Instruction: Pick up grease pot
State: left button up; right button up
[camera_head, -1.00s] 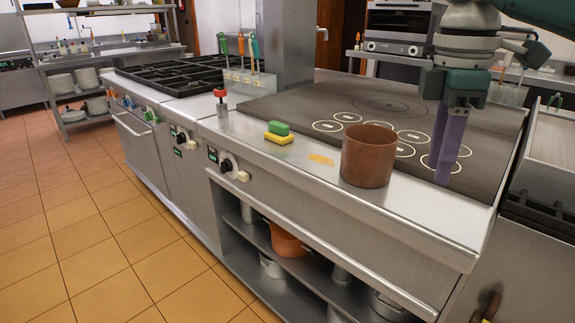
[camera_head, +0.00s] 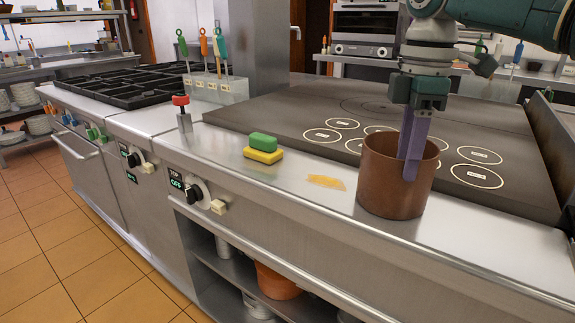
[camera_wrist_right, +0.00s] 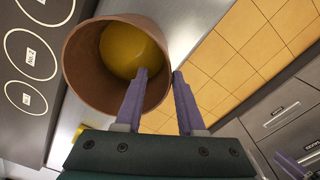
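The grease pot (camera_head: 392,196) is a brown round pot standing upright on the steel front ledge of the grill. In the right wrist view the pot (camera_wrist_right: 85,68) shows yellow grease (camera_wrist_right: 131,50) inside. My right gripper (camera_head: 411,172) points down at the pot's rim with its purple fingers. In the right wrist view the gripper (camera_wrist_right: 159,73) is open, one fingertip over the pot's opening and the other just outside the rim, with the wall between them. Whether either finger touches the wall cannot be told.
A green and yellow sponge (camera_head: 263,149) and a yellow grease smear (camera_head: 326,182) lie on the ledge left of the pot. A red-topped shaker (camera_head: 182,112) and a utensil holder (camera_head: 216,88) stand farther left. The dark griddle plate (camera_head: 290,108) lies behind.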

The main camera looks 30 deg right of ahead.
send_over(397, 216)
notch_tip(397, 216, down, 4)
jog(key=shift+d+f, duration=0.1)
grip_shut()
dwell(1.4)
